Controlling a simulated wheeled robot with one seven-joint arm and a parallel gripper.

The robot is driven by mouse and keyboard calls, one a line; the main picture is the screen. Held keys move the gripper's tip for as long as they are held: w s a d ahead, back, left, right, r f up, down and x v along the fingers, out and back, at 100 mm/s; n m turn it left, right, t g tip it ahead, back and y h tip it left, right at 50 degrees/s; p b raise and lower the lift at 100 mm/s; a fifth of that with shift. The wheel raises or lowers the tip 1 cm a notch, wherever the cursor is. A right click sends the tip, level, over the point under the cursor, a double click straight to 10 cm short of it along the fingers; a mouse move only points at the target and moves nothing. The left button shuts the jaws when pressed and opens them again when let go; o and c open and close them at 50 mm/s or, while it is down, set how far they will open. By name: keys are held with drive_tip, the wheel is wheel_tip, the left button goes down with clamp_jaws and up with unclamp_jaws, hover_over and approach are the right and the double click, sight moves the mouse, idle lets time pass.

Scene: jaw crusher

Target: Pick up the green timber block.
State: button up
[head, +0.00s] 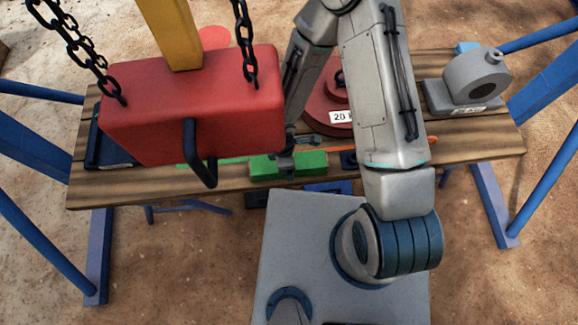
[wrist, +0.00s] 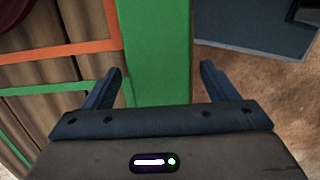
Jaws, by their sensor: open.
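The green timber block (head: 262,167) lies along the front edge of the wooden bench in the head view. In the wrist view the green block (wrist: 156,50) runs from the top edge down between the two fingers. My gripper (wrist: 160,85) is open, with one finger on each side of the block. A gap shows between the block and each finger, so neither appears to be touching it. In the head view my gripper (head: 287,160) is at the middle of the block and covers part of it.
The wooden bench (head: 470,140) also holds a dark red round weight (head: 325,115) and a grey machine part (head: 478,80). Blue frame legs (head: 98,255) stand at both sides.

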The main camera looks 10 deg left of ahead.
drive_tip(key=shift+w+d+f+b, duration=0.15)
drive_tip(key=shift+f+b, duration=0.4)
drive_tip(key=shift+f, duration=1)
drive_tip(key=c, duration=1.4)
drive_tip(key=shift+r, duration=0.1)
